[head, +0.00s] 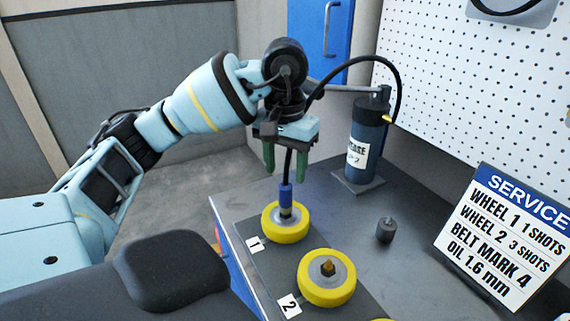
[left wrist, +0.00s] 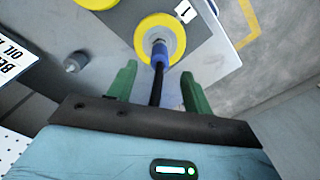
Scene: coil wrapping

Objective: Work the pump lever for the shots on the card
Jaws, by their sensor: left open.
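The grease pump (head: 366,140) is a dark blue cylinder at the back. Its grey lever (head: 345,88) runs left from the top, its far end hidden behind my left wrist. A black hose (head: 397,75) loops from the pump to a blue coupler (head: 286,195), which stands upright on the hub of yellow wheel 1 (head: 270,228). My left gripper (head: 285,170) is open above wheel 1, its green fingers either side of the hose, not closed on it. The left wrist view shows the coupler (left wrist: 160,55) beyond the open fingers (left wrist: 157,90). The card (head: 500,238) reads wheel 1, 1 shots; wheel 2, 3 shots.
Yellow wheel 2 (head: 345,292) sits nearer on the dark mat, with a brass-coloured fitting at its hub. A small dark cylinder (head: 386,231) stands on the bench right of wheel 1. A white pegboard (head: 450,90) rises behind. Bench around the small cylinder is clear.

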